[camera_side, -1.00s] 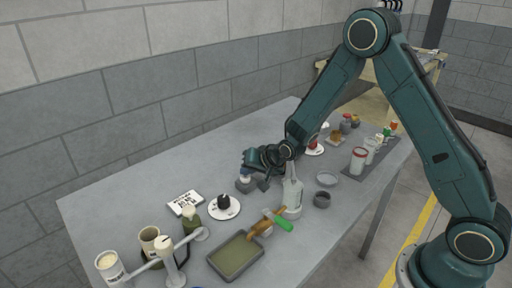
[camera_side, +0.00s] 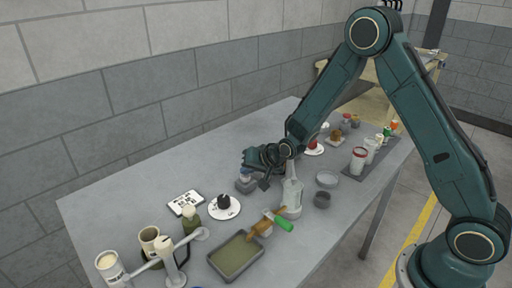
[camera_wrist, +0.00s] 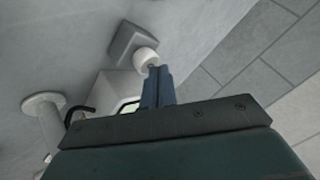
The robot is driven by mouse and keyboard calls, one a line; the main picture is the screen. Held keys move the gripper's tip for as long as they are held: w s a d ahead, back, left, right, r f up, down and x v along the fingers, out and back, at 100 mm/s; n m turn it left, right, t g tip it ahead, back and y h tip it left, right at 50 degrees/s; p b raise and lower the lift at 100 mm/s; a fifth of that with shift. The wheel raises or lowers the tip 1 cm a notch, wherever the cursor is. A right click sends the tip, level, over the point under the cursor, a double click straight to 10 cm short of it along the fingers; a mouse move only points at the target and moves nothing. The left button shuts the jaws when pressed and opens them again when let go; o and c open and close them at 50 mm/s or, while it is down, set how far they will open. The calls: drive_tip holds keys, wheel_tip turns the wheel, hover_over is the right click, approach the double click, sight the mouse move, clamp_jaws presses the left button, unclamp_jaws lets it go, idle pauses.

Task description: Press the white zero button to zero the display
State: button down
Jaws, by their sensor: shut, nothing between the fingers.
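My gripper (camera_side: 264,185) is low over the middle of the table in the side view, its blue fingers shut and empty. In the wrist view the fingertips (camera_wrist: 155,72) are at a round white knob (camera_wrist: 144,57) on a grey square block (camera_wrist: 123,38). It looks like the white zero button, but I see no label. The tips overlap its near edge; I cannot tell whether they touch it. A pale box (camera_wrist: 112,88) with a greenish display sits behind the fingers, mostly hidden, and I cannot read the display. In the side view my gripper partly hides the grey block (camera_side: 244,187).
A white plate with a black item (camera_side: 223,201), a printed card (camera_side: 185,203) and a tray (camera_side: 236,256) lie nearer the camera. Jars (camera_side: 358,160) stand at the right.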

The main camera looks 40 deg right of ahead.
sight(248, 177)
drive_tip(key=shift+r, duration=0.55)
drive_tip(key=shift+r, duration=0.15)
drive_tip(key=shift+r, duration=2.4)
